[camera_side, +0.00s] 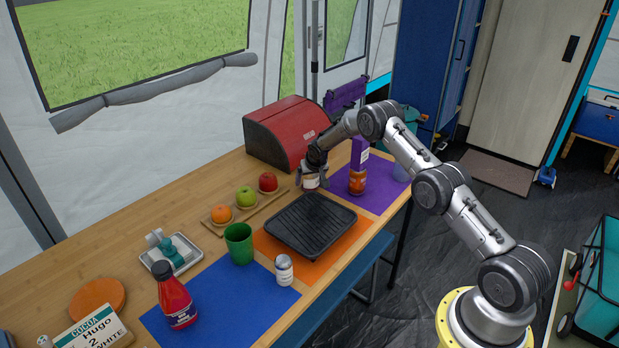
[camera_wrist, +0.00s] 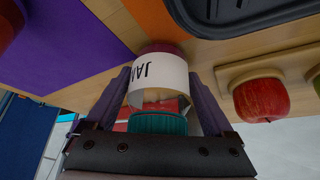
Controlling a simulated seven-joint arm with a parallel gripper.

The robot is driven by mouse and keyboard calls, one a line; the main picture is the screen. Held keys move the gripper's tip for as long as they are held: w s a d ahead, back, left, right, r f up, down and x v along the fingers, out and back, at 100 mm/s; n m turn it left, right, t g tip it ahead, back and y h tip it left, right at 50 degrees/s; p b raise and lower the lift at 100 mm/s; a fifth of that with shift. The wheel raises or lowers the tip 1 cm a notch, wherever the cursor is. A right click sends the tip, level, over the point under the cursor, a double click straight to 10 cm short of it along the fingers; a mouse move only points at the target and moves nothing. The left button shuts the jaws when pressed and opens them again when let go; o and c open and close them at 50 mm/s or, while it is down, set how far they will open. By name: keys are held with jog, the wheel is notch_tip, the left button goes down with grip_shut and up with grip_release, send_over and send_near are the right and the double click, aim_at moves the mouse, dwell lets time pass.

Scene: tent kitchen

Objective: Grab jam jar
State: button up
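The jam jar (camera_wrist: 160,78) has a white label reading JAM, dark red contents and a ribbed teal lid (camera_wrist: 159,123). In the wrist view it lies between the two fingers of my gripper (camera_wrist: 160,88), lid toward the palm. The fingertips are at the label's sides; I cannot tell whether they press on it. In the side view my gripper (camera_side: 313,174) is at the jar (camera_side: 310,184), which stands on the wooden table behind the black grill pan. Its upper part is hidden by the gripper there.
The grill pan (camera_side: 311,224) is just in front of the jar. An orange-red jar (camera_side: 358,183) and purple box (camera_side: 360,152) stand close on the right, on a purple mat (camera_side: 380,190). A red bread box (camera_side: 285,133) is behind. A fruit board (camera_side: 246,212) with an apple (camera_side: 268,182) lies left.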

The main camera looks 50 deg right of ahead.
jog(key=c, duration=1.2)
jog(key=shift+r, duration=0.1)
grip_shut()
jog(key=shift+r, duration=0.1)
